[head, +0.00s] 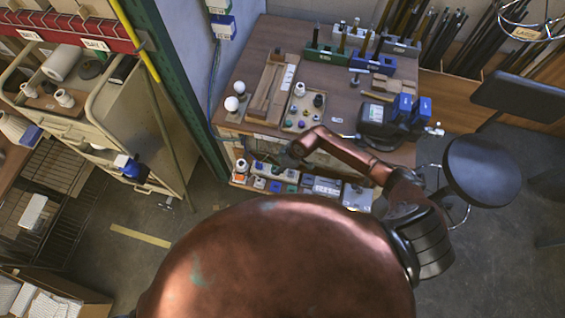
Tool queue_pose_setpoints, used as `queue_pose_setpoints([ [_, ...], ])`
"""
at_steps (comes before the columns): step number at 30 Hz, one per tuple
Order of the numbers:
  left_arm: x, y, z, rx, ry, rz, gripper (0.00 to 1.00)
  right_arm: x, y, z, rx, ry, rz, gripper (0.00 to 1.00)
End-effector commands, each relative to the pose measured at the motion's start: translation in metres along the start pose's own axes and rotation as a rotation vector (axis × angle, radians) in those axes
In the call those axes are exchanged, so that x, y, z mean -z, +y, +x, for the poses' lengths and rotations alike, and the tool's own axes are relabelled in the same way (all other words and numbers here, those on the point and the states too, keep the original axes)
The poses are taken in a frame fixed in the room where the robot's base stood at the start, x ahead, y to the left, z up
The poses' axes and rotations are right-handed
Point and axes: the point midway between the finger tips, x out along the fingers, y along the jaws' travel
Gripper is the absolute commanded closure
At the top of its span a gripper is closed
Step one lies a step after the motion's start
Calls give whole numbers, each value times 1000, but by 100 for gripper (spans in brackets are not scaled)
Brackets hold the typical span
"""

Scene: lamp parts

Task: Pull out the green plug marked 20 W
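Several small plugs or blocks, some white, some blue and some greenish, stand in a row on a low shelf (330,199) at the front of the wooden workbench. A small greenish piece (291,188) is among them. No marking such as 20 W can be read at this size, so I cannot tell which piece is the named plug. My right arm reaches in from the right, and its gripper (268,160) is small and dark at the bench front, above the row. Its fingers are too unclear to show open or shut. My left gripper is not in view.
The workbench top (255,60) holds a wooden tray (265,92), a beige tray (303,110) of small parts, green and blue racks, and a dark blue-and-black machine (378,118). A round black stool (480,168) stands right. A cream cart (125,120) stands left.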

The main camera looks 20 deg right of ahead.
Motion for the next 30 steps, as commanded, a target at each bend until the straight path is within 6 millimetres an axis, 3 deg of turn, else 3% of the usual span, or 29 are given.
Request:
queue_pose_setpoints([
  [7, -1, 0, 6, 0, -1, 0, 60, 0, 0, 29, 0, 1, 2, 62],
  [18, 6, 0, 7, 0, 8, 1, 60, -2, 0, 33, -2, 2, 3, 62],
  [30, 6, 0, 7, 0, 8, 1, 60, -2, 0, 33, -2, 2, 3, 90],
])
